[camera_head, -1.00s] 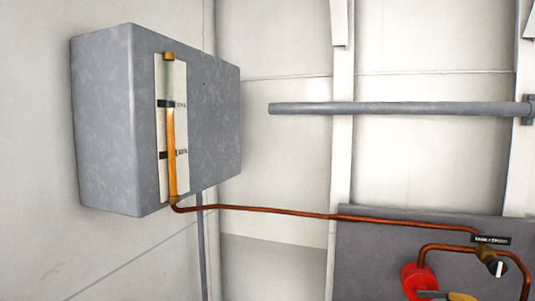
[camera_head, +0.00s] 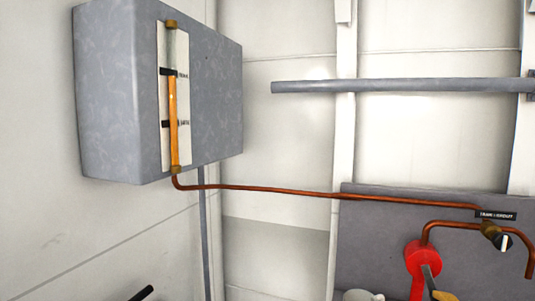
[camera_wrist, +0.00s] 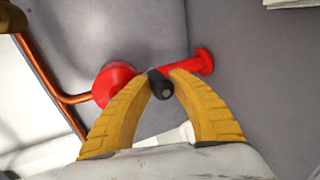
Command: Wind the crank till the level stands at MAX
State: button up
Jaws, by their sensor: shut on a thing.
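The level gauge (camera_head: 173,105) is an upright glass tube with brass ends on a white strip, on the front of a grey tank box (camera_head: 110,100). Amber liquid fills it up to about the upper black mark (camera_head: 167,72); a lower mark (camera_head: 168,124) is below. The mark lettering is too small to read surely. The red crank (camera_head: 422,258) is at the lower right; its arm hangs down. In the wrist view its red hub (camera_wrist: 115,85) is left of my fingers. My gripper (camera_wrist: 162,82) is shut on the crank's black handle (camera_wrist: 161,86).
A copper pipe (camera_head: 270,190) runs from the gauge to a valve (camera_head: 498,238) with a black-and-white knob, under a small label (camera_head: 495,215). A grey panel (camera_head: 370,240) backs the crank. A grey rail (camera_head: 400,86) crosses the wall above.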

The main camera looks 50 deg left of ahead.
jog(key=shift+s+a+f, duration=0.1)
jog(key=shift+s+a, duration=0.35)
jog(key=shift+a, duration=0.25)
jog(key=shift+s+a+f, duration=0.1)
jog(key=shift+s+a, duration=0.3)
jog(key=shift+a, duration=0.3)
jog(key=shift+s+a+f, duration=0.1)
jog(key=shift+s+a, duration=0.35)
jog(key=shift+a, duration=0.25)
jog(key=shift+c, duration=0.2)
jog(key=shift+o, duration=0.2)
jog(key=o, duration=1.4)
jog(key=shift+a+f, duration=0.1)
jog(key=shift+a, duration=0.15)
jog(key=o, duration=0.7)
jog(key=shift+d, duration=0.1)
jog(key=s+d, duration=0.1)
jog(key=s, duration=0.1)
jog(key=s+d, duration=0.2)
jog(key=s, duration=0.1)
jog(key=s+d, duration=0.1)
jog(key=s, duration=0.1)
jog(key=shift+s+d, duration=0.3)
jog(key=shift+d, duration=0.1)
